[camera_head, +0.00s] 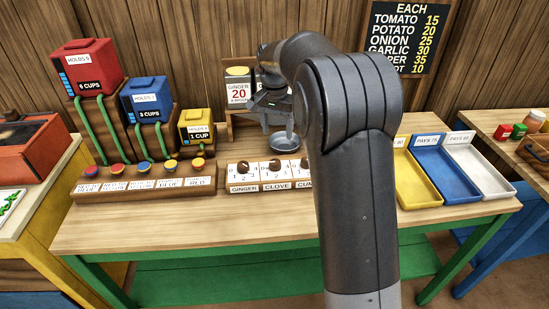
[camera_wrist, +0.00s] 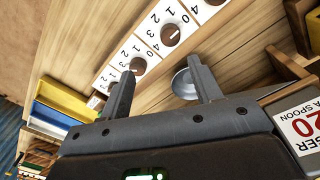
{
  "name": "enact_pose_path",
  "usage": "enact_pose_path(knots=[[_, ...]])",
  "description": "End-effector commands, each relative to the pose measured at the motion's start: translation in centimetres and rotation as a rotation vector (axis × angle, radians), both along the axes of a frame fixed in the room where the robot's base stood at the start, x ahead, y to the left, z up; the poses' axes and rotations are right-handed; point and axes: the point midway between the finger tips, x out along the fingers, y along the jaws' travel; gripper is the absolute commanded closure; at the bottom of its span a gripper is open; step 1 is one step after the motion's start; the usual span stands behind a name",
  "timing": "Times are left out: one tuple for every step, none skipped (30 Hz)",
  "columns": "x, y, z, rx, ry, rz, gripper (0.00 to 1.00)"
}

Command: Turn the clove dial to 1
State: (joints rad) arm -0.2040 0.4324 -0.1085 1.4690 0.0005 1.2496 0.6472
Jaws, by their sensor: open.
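The clove dial (camera_head: 275,166) is a brown round knob on a white card with numbers, above the label CLOVE. It sits between the ginger dial (camera_head: 243,167) and the cumin dial (camera_head: 304,165). Its setting is too small to read. My gripper (camera_head: 278,128) is open and empty, above and behind the dial row, over a grey dish (camera_head: 285,143). In the wrist view, my gripper (camera_wrist: 160,72) shows two spread fingers. Brown dials lie beyond the fingertips; the middle one (camera_wrist: 171,34), seemingly clove, is apart from them.
Coloured push buttons (camera_head: 144,167) stand left of the dials, below red, blue and yellow dispensers. A ginger price sign (camera_head: 238,90) stands behind. Yellow, blue (camera_head: 440,176) and white trays lie at right. The front strip of table (camera_head: 180,228) is clear.

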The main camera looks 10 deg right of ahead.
Motion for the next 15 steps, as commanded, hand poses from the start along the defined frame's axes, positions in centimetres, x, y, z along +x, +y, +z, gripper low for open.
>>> enact_pose_path(knots=[[0.9, 0.4, -1.0, -0.007, 0.013, -0.012, 0.42], [1.3, 0.5, -1.4, -0.01, 0.02, -0.02, 0.42], [1.7, 0.7, -1.8, -0.013, 0.025, -0.027, 0.42], [2.0, 0.8, -2.2, -0.016, 0.03, -0.032, 0.42], [2.2, 0.9, -2.4, -0.018, 0.032, -0.037, 0.42], [2.4, 1.0, -2.6, -0.02, 0.036, -0.042, 0.42], [2.5, 1.1, -2.8, -0.021, 0.037, -0.044, 0.42], [2.6, 1.1, -3.0, -0.021, 0.039, -0.046, 0.42], [2.6, 1.1, -3.2, -0.022, 0.04, -0.047, 0.42], [2.6, 1.1, -3.4, -0.022, 0.04, -0.047, 0.42], [2.6, 1.1, -3.6, -0.022, 0.041, -0.047, 0.42], [2.6, 1.1, -4.1, -0.023, 0.042, -0.047, 0.42], [2.5, 1.0, -4.5, -0.022, 0.041, -0.047, 0.42], [2.5, 1.0, -5.0, -0.022, 0.043, -0.047, 0.42], [2.4, 0.9, -5.7, -0.022, 0.043, -0.047, 0.42]])
